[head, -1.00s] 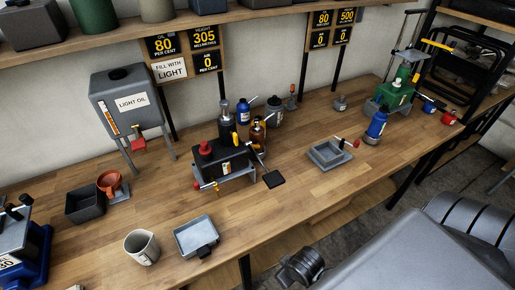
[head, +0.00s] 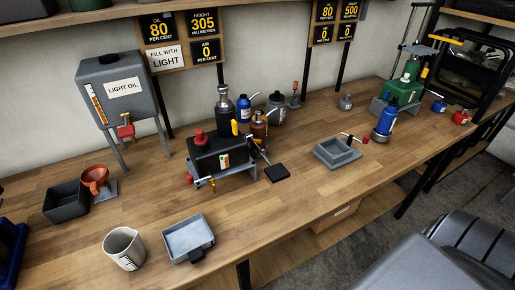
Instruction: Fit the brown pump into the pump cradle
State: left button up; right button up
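A small brown pump (head: 259,127) with a dark top stands on the bench behind the black unit (head: 219,155), among several bottle-shaped pumps. Its lower part is partly hidden by that unit. A shallow grey square holder (head: 322,155) with a red-ended lever lies on the bench right of centre. It looks empty, and I cannot tell for sure that it is the pump cradle. Neither of my grippers shows in the head view.
A light oil tank (head: 104,75) stands at the back left. A black bin (head: 66,203), red funnel (head: 95,177), measuring jug (head: 124,250) and grey tray (head: 188,238) are at the front left. A blue pump (head: 385,122) and green unit (head: 402,94) stand right. The front-centre bench is clear.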

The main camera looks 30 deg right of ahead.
aim_at(334, 152)
jog(key=u, duration=1.65)
jog(key=k, duration=2.2)
jog(key=z, duration=0.8)
